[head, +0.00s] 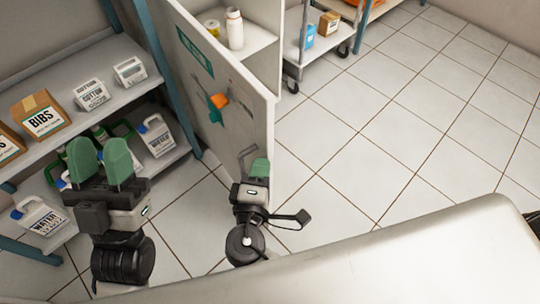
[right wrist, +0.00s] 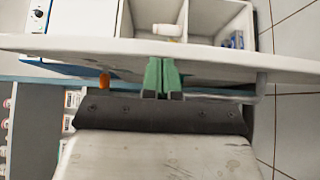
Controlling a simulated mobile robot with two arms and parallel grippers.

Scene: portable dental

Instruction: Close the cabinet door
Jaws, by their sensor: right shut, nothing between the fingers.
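The cabinet door (head: 236,112) stands wide open, its outer face with a green label and a teal and orange piece turned left. Behind it the open cabinet (head: 262,45) shows a shelf with a white bottle (head: 235,29). My right gripper (head: 258,168) is shut and empty at the lower part of the door's outer face. In the right wrist view its green fingertips (right wrist: 162,75) are close under the door (right wrist: 70,46); I cannot tell if they touch. My left gripper (head: 101,160) is open and empty, left of the door, in front of the shelving.
A shelf unit (head: 75,75) with boxes and jugs stands at the left, close to my left gripper. A cart (head: 321,47) stands at the back. The tiled floor (head: 400,120) right of the door is clear. A pale surface (head: 400,250), perhaps my own body, fills the bottom right.

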